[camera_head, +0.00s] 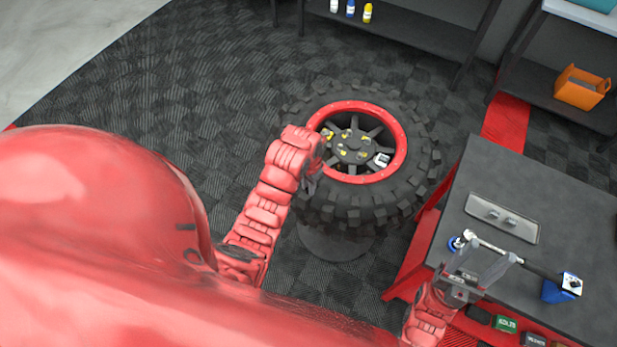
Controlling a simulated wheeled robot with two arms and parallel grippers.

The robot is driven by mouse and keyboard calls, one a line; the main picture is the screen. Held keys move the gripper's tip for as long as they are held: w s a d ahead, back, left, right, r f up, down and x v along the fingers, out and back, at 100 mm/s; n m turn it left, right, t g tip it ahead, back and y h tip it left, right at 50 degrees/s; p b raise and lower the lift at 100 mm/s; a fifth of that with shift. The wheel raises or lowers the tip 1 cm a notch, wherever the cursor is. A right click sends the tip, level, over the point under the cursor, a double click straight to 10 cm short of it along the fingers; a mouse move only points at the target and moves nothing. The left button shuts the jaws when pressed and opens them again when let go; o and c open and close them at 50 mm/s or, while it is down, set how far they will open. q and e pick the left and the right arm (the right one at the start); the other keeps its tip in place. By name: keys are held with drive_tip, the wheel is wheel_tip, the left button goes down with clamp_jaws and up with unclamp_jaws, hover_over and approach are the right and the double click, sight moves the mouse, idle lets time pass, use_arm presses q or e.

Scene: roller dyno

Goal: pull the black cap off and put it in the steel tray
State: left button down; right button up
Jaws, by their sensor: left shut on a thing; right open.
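The wheel, a black knobbly tyre (405,195) with a red rim (401,150) and dark spokes, lies flat on a round stand. My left gripper (311,187) is at the tyre's near left side, shut on a small dark thing, taken as the black cap; its outline is lost against the gripper and tyre. The steel tray (480,208) lies on the dark workbench at the right, with small pieces in it. My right gripper (490,262) is open and empty above the bench's near left part, beside a long tool.
The long tool (512,255) with blue ends lies across the dark workbench (570,215). A small white and black thing (382,160) sits on the wheel. Shelves with bottles (350,9) and an orange bin (582,88) stand behind.

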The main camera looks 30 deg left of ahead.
use_arm(q)
drive_tip(key=shift+r+p, duration=1.25)
drive_tip(key=shift+r, duration=0.1)
drive_tip(key=shift+r+p, duration=1.05)
drive_tip(key=shift+r, duration=0.15)
drive_tip(key=shift+a+b, duration=0.1)
drive_tip(key=shift+b, duration=0.2)
drive_tip(key=shift+r, duration=0.95)
